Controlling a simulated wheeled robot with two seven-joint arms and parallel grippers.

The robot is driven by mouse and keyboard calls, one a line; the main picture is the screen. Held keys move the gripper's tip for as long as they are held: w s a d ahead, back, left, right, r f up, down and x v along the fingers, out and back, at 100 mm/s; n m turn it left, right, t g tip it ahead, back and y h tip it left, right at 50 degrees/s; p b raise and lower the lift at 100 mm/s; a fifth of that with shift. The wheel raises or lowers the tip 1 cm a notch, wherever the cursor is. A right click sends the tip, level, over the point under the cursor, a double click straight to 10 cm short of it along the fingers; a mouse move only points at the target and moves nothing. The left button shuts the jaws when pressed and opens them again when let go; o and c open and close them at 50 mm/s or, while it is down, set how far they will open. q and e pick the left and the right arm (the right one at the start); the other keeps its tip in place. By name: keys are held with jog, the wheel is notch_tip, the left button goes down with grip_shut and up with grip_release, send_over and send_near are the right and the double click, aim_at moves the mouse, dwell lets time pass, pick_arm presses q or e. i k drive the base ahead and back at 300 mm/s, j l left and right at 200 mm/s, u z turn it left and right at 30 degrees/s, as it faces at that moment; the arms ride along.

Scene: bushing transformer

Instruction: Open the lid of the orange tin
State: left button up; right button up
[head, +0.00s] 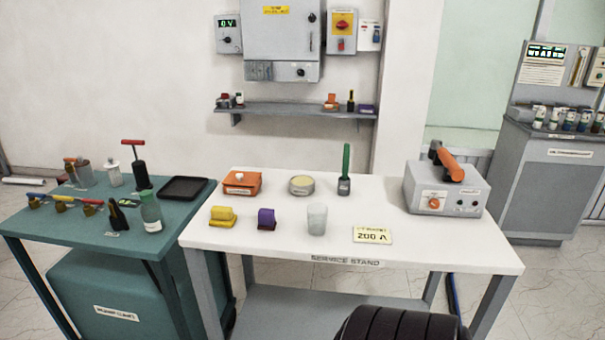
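The orange tin (242,184) is a low box at the back left of the white service stand (440,237). It has a small pale knob on top and a pale label on its front. Its lid looks closed, lying flat on top. Neither of my grippers shows in the head view, so nothing is seen touching the tin.
Near the tin are a yellow block (222,217), a purple block (266,218), a round tin (302,185) and a clear cup (317,219). A grey box with an orange handle (447,190) stands right. A teal table (105,240) adjoins left.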

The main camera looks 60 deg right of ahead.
aim_at(247, 179)
jog(key=z, duration=1.7)
